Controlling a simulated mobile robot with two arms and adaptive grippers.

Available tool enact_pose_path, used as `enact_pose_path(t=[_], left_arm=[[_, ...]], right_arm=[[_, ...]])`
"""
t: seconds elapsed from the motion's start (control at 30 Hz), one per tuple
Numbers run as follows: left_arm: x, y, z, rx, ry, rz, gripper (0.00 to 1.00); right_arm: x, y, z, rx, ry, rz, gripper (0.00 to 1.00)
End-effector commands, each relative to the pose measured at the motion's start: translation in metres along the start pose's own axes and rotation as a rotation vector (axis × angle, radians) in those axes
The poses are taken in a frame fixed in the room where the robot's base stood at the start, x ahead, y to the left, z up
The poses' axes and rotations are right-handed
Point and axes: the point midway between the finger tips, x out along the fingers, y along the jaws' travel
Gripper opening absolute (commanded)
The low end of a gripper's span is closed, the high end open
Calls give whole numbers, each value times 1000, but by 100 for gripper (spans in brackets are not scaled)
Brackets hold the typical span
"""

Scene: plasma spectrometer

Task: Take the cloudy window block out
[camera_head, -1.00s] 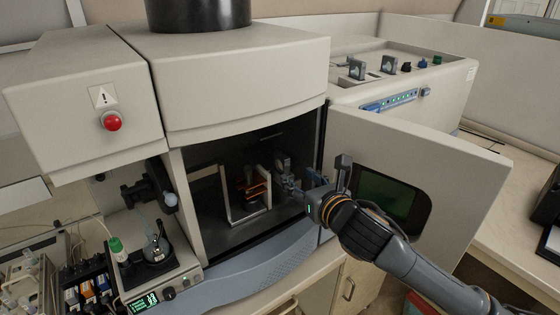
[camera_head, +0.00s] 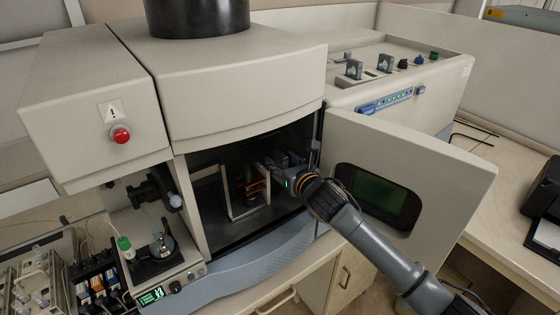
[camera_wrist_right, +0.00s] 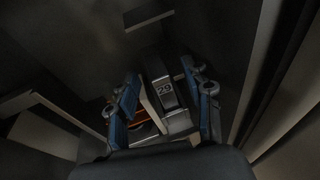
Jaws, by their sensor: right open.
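My right gripper (camera_head: 276,168) reaches through the open door into the dark chamber of the spectrometer. In the right wrist view its blue fingers (camera_wrist_right: 164,98) are apart. A grey block marked 29 (camera_wrist_right: 163,86) stands between them, seemingly the window block in the chamber. I see no clear grip on it, and its cloudiness cannot be made out. In the head view the gripper mostly hides this block. A copper-coloured coil (camera_head: 250,188) stands in a pale frame just left of the gripper. My left gripper is not in view.
The open door (camera_head: 440,170) with a green window stands right of my arm. Two small window-like blocks, one left (camera_head: 353,69) and one right (camera_head: 385,64), stand on the instrument's top. A glass vessel apparatus (camera_head: 160,250) is at lower left. The right bench is partly clear.

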Motion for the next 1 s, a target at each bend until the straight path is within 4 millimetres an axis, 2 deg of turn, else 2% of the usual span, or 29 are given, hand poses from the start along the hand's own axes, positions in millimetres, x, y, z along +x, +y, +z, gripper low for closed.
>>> enact_pose_path(t=[0.2, 0.43, 0.87, 1.0], left_arm=[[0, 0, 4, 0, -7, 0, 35], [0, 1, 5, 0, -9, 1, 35], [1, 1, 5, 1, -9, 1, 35], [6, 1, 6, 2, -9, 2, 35]], right_arm=[[0, 0, 0, 0, -1, 0, 48], [0, 0, 0, 0, -1, 0, 2], [0, -1, 1, 0, -1, -2, 0], [-1, -2, 8, -2, -6, -2, 0]])
